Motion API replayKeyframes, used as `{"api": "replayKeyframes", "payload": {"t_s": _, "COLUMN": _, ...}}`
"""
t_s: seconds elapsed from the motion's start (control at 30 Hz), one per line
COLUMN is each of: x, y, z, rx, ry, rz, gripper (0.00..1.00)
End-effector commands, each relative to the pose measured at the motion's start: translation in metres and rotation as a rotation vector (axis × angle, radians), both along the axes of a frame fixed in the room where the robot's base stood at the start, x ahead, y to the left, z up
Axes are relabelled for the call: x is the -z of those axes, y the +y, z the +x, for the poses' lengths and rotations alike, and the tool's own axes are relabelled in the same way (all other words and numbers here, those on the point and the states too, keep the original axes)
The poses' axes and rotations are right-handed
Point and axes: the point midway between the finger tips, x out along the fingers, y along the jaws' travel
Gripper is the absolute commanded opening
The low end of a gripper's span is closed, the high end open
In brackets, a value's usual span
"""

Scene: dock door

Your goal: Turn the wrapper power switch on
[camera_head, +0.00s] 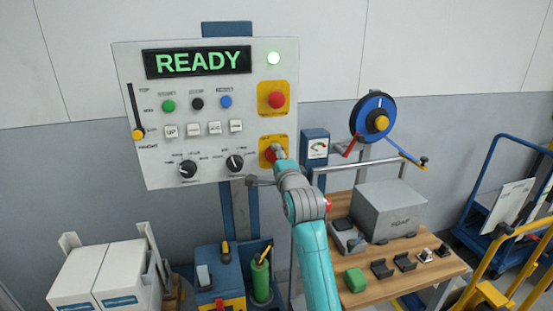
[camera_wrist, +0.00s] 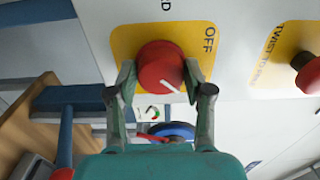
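The wrapper power switch is a red rotary knob (camera_wrist: 160,64) on a yellow plate (camera_wrist: 122,40), with OFF printed on the plate beside it. Its white mark points to the lower right in the wrist view, not squarely at OFF. In the head view its yellow plate (camera_head: 289,143) is at the panel's lower right, with the knob partly hidden by my gripper (camera_head: 277,154). In the wrist view my gripper (camera_wrist: 160,72) has one finger on each side of the knob, and both appear to touch it.
Another red button (camera_head: 276,99) sits above the switch. A wooden bench (camera_head: 375,277) with a grey box (camera_head: 390,208) and a blue reel (camera_head: 366,110) stand at right.

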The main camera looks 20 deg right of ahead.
Motion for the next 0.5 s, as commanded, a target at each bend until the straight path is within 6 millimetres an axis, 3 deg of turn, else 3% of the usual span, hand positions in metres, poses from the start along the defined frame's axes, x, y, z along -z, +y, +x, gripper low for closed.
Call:
{"api": "replayKeyframes", "payload": {"t_s": 0.07, "x": 0.0006, "y": -0.0003, "z": 0.0000, "rx": 0.000, "ry": 0.001, "rz": 0.000, "gripper": 0.74}}
{"api": "replayKeyframes", "payload": {"t_s": 0.5, "x": 0.0002, "y": 0.0001, "z": -0.0084, "rx": 0.000, "ry": -0.001, "rz": -0.001, "gripper": 0.74}}
